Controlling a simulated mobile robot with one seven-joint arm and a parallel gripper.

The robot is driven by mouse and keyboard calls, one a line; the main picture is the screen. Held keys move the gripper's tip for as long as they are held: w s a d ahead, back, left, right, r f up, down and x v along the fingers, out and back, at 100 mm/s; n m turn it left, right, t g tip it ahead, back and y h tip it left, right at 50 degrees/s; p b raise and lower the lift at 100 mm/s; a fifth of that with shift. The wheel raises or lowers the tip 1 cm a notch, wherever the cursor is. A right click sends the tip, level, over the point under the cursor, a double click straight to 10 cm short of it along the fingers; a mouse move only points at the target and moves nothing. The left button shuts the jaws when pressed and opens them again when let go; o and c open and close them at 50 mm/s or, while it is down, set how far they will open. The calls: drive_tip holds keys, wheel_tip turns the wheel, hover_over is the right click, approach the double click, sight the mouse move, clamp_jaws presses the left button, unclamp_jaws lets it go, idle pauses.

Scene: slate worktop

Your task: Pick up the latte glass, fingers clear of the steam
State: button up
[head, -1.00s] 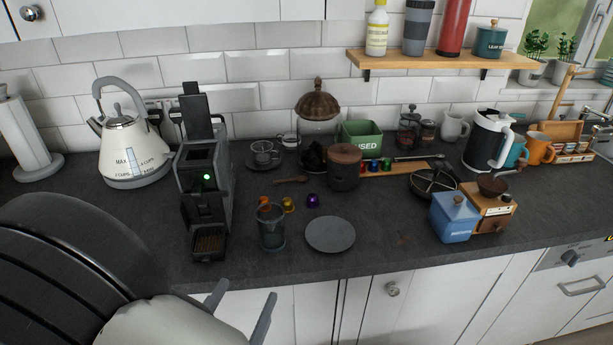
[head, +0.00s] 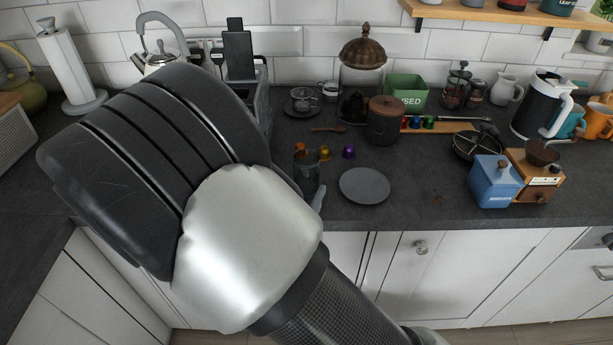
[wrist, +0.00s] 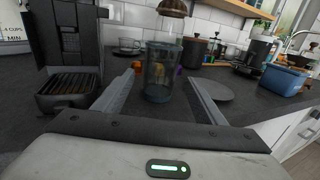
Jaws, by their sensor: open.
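The latte glass (wrist: 158,72) is a clear, grey-tinted tumbler standing upright on the slate worktop, in the middle of the wrist view. In the head view the glass (head: 306,168) is partly covered by my arm and a finger. My gripper (wrist: 160,77) is open, with one finger on each side of the glass in the wrist view and a gap on both sides. Whether the tips reach past the glass is hard to tell. I see no steam.
The black coffee machine (wrist: 75,55) stands close on the left. A grey plate (head: 365,186) lies to the right of the glass. Coloured capsules (head: 324,153) sit behind it. A lidded dark canister (head: 384,122) is farther back.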

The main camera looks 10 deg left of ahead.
sight(302, 183)
drive_tip(key=w, duration=0.3)
drive_tip(key=shift+w+d+f, duration=0.1)
drive_tip(key=shift+w+d, duration=0.1)
drive_tip(key=shift+w, duration=0.05)
drive_tip(key=c, duration=1.3)
